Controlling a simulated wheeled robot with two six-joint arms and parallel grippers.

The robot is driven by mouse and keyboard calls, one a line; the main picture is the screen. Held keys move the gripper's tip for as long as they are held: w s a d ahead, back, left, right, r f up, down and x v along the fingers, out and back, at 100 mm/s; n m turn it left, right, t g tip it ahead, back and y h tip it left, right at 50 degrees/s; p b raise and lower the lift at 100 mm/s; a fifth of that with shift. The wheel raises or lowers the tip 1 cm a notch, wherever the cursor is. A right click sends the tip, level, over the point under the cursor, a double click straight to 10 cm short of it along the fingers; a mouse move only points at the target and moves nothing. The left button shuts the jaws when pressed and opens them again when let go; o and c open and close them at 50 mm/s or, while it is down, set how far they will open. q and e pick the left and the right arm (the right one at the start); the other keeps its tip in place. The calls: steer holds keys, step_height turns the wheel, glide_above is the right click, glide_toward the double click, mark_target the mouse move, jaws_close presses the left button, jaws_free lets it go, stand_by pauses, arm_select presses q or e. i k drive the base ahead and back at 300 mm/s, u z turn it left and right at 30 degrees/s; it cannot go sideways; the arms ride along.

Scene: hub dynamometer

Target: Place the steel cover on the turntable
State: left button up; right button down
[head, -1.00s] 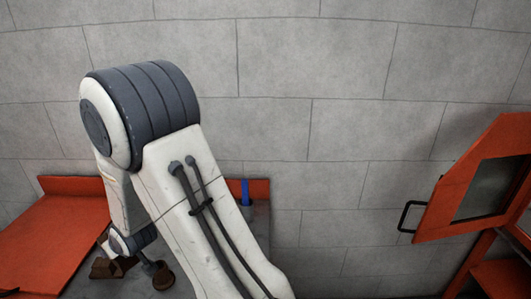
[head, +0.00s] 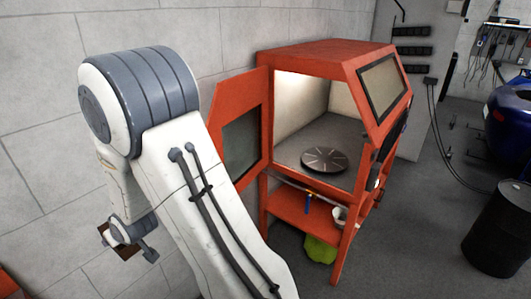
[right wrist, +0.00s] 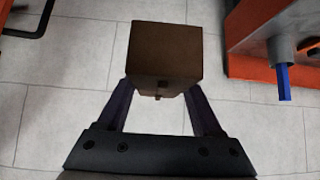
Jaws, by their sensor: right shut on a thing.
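The turntable (head: 325,159) is a dark round disc with radial marks, on the grey floor inside the orange cabinet, and nothing stands on it. My right gripper (right wrist: 160,92) is shut on a brown box-shaped piece (right wrist: 165,55), which I take to be the steel cover. In the head view the held piece (head: 128,253) shows only partly, at the lower left beside the wall. My right gripper is far to the left of the turntable and outside the cabinet. My left gripper is not in view.
The orange cabinet (head: 322,50) has its door (head: 240,140) swung open at the left, partly behind my arm. A black drum (head: 497,235) stands at the right. Floor before the cabinet is clear.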

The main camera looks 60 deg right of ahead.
mark_target(324, 158)
steer(key=z, duration=1.45)
steer(key=i, duration=1.65)
